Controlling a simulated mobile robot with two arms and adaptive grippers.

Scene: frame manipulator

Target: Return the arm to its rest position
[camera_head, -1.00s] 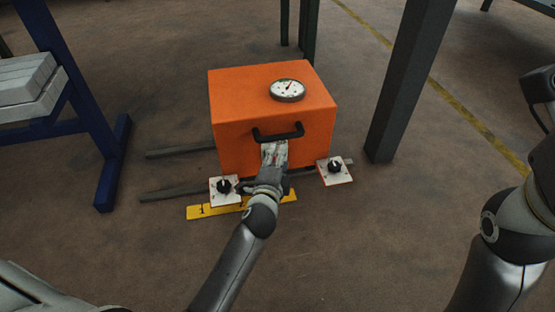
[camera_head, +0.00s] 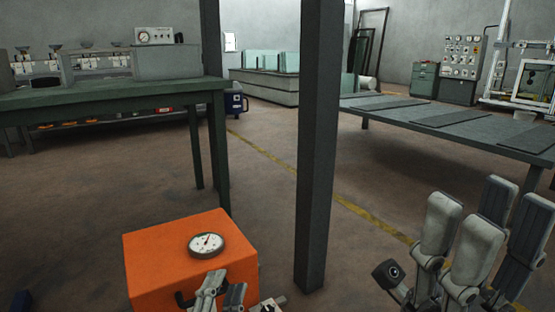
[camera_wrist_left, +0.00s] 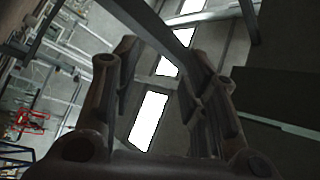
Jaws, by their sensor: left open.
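My left gripper (camera_head: 224,287) shows at the bottom of the head view, its fingertips pointing up in front of the orange box (camera_head: 150,260). In the left wrist view its two fingers (camera_wrist_left: 157,85) stand apart with nothing between them, against the ceiling. The box has a round dial (camera_head: 207,245) on top. A bit of its black handle (camera_head: 183,300) shows beside the left gripper; whether they touch cannot be told. My right gripper (camera_head: 478,225) is at the lower right, fingers up and spread, and looks empty. Both arms are mostly out of frame.
A dark upright post (camera_head: 318,150) stands behind and right of the box. A green workbench (camera_head: 120,94) stands at the back left, and a long grey table (camera_head: 440,125) at the back right.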

